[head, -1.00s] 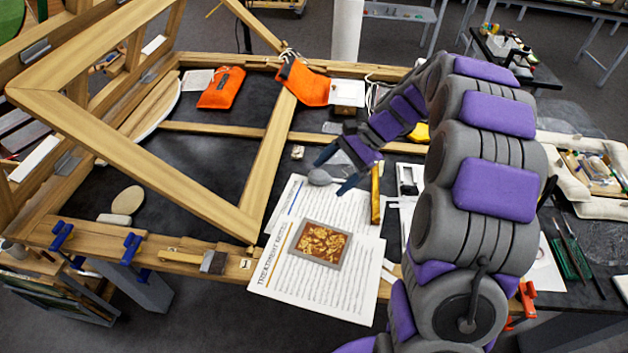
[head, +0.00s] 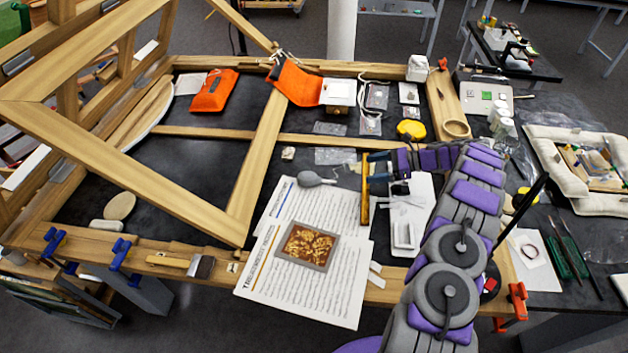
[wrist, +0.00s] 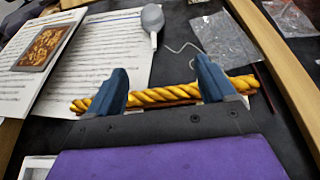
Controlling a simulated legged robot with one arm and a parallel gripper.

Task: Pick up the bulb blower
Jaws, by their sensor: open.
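The bulb blower is a grey bulb (head: 309,178) with a pale nozzle, lying at the top edge of the printed sheets in the head view. In the wrist view the bulb (wrist: 152,17) is beyond my fingers, near the top middle. My gripper (head: 375,172) is open, to the right of the blower and apart from it. In the wrist view its two blue fingers (wrist: 161,68) are spread. A gold twisted strip (wrist: 165,94) runs across behind them; whether they touch it is unclear.
A framed gilt piece (head: 307,246) lies on the printed sheets (head: 263,285). Clear plastic bags (head: 335,156) lie behind the blower. A large wooden frame (head: 125,168) leans over the table's left side. A white tray (head: 403,235) is right of the gold strip.

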